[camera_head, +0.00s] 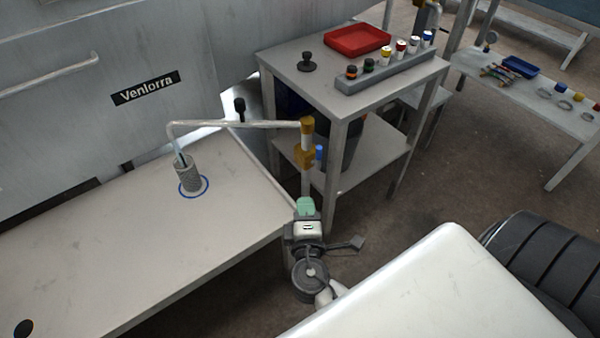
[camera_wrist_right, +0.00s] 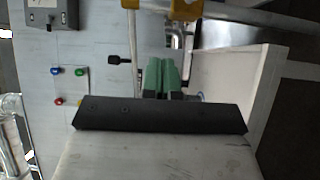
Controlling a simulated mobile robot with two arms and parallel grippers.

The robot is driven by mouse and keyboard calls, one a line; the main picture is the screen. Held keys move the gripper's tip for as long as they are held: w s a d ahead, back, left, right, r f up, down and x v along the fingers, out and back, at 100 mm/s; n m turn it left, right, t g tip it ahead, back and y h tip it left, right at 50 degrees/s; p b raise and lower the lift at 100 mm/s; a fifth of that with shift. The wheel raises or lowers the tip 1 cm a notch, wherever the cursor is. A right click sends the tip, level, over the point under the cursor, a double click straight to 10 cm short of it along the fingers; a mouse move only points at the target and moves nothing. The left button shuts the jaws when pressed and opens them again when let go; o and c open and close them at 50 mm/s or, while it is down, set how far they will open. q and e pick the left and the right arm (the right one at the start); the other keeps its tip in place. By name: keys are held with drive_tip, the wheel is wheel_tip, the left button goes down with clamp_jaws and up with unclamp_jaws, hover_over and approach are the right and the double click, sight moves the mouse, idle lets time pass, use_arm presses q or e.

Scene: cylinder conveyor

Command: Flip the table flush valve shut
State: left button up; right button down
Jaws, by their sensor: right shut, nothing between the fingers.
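The flush valve (camera_head: 306,152) is a brass-yellow fitting on an upright pipe at the table's far right corner. A small blue handle (camera_head: 319,152) shows at its right side, hanging roughly upright. A bent pale pipe (camera_head: 235,124) runs left from its top and turns down over a grey cylinder (camera_head: 187,177) on the table (camera_head: 120,240). My right gripper (camera_head: 305,207) is shut and empty, its green fingertips just below the valve. In the right wrist view the shut fingers (camera_wrist_right: 162,76) point up, and yellow valve parts (camera_wrist_right: 186,8) are cut by the top edge. My left gripper is out of view.
A grey side table (camera_head: 290,62) behind the valve carries a red tray (camera_head: 357,40) and a rack (camera_head: 385,72) of small capped bottles. A black-knobbed lever (camera_head: 240,106) stands left of the valve. Panel buttons (camera_wrist_right: 68,85) show in the wrist view. Most of the table top is clear.

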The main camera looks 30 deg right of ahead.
sight(318, 157)
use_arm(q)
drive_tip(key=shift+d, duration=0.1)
use_arm(e)
drive_tip(key=shift+d, duration=0.15)
drive_tip(key=shift+w, duration=0.1)
